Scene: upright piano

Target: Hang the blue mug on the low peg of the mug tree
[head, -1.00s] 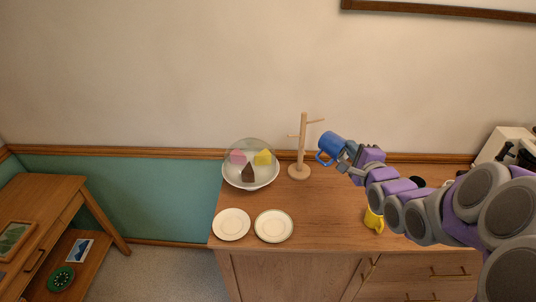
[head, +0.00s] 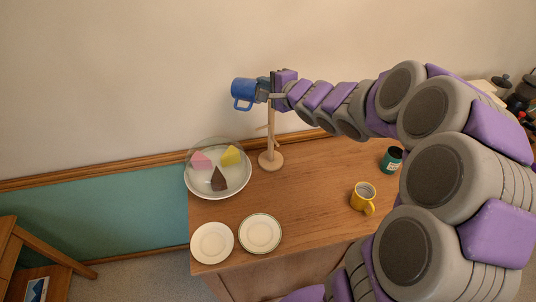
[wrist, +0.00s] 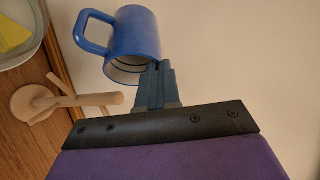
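The blue mug (head: 243,90) is up in the air at the left end of my arm, its handle hanging down in the head view. My gripper (head: 266,91) is shut on the mug's rim. In the wrist view the blue mug (wrist: 137,36) is held at the tips of my gripper (wrist: 154,75), with its handle to the left. The wooden mug tree (head: 270,158) stands on the sideboard below my gripper. Its upper part is partly hidden by my gripper. In the wrist view the mug tree (wrist: 35,103) lies left of my fingers, and the mug is apart from its pegs.
A glass-domed cake dish (head: 218,181) with cake slices stands left of the tree. Two white plates (head: 260,233) lie in front. A yellow mug (head: 363,197) and a teal mug (head: 392,159) stand to the right. The sideboard's middle is clear.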

